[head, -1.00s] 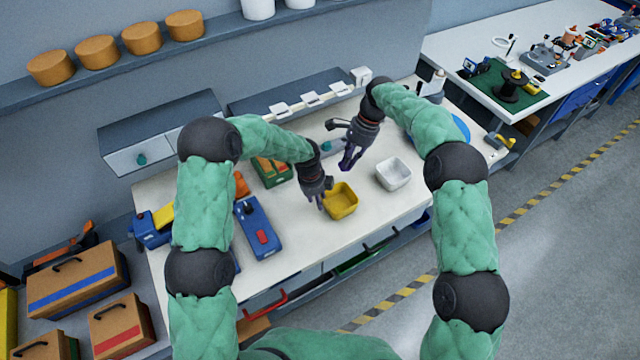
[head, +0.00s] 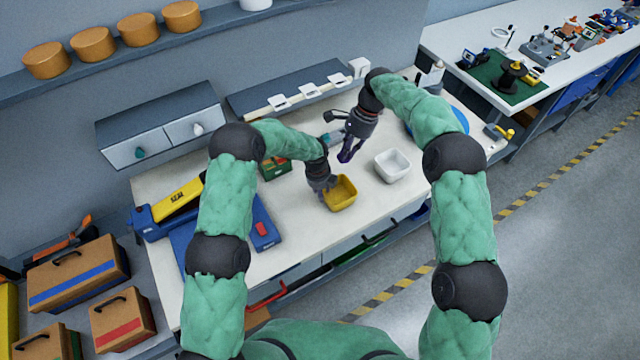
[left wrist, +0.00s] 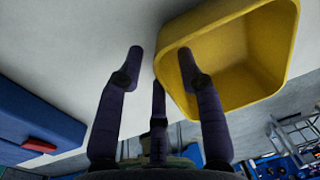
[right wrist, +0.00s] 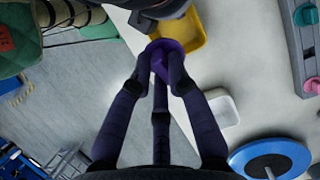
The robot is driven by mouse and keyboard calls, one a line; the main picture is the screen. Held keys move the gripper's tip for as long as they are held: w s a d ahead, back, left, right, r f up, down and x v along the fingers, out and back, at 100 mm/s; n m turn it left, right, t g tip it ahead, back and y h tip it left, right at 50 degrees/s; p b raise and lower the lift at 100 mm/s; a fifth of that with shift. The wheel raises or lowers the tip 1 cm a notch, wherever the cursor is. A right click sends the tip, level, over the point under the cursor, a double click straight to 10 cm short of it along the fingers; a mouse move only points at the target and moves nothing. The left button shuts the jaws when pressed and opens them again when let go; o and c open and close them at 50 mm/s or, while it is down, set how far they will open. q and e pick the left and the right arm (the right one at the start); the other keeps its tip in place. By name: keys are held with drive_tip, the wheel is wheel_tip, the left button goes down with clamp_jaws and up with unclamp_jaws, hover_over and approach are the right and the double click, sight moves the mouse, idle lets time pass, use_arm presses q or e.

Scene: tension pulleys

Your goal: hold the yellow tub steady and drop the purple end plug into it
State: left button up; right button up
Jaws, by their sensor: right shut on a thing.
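The yellow tub (head: 346,202) stands on the white bench; it looks empty in the left wrist view (left wrist: 262,85). My left gripper (head: 326,196) is at the tub's left side. In the left wrist view, the gripper (left wrist: 160,55) has its fingers spread, one outside the tub wall and one overlapping its inside; contact cannot be told. My right gripper (head: 346,155) is above the bench behind the tub. In the right wrist view, its fingertips close on the purple end plug (right wrist: 166,45). The yellow tub (right wrist: 188,38) is beyond it, partly hidden.
A white tub (head: 392,165) stands right of the yellow one. A blue case (head: 263,230) and a yellow-topped blue box (head: 178,203) lie to the left. A blue disc (right wrist: 270,160) is at the right. Clear bench separates the two tubs.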

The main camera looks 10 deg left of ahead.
use_arm(q)
drive_tip(key=shift+f, duration=1.3)
drive_tip(key=shift+d, duration=0.1)
clamp_jaws()
use_arm(e)
wheel_tip(320, 180, down, 12)
drive_tip(key=shift+r, duration=0.15)
idle(0.7)
drive_tip(key=o, duration=0.9)
drive_tip(key=shift+s, duration=0.1)
drive_tip(key=shift+c, duration=0.2)
use_arm(q)
drive_tip(key=shift+w, duration=0.1)
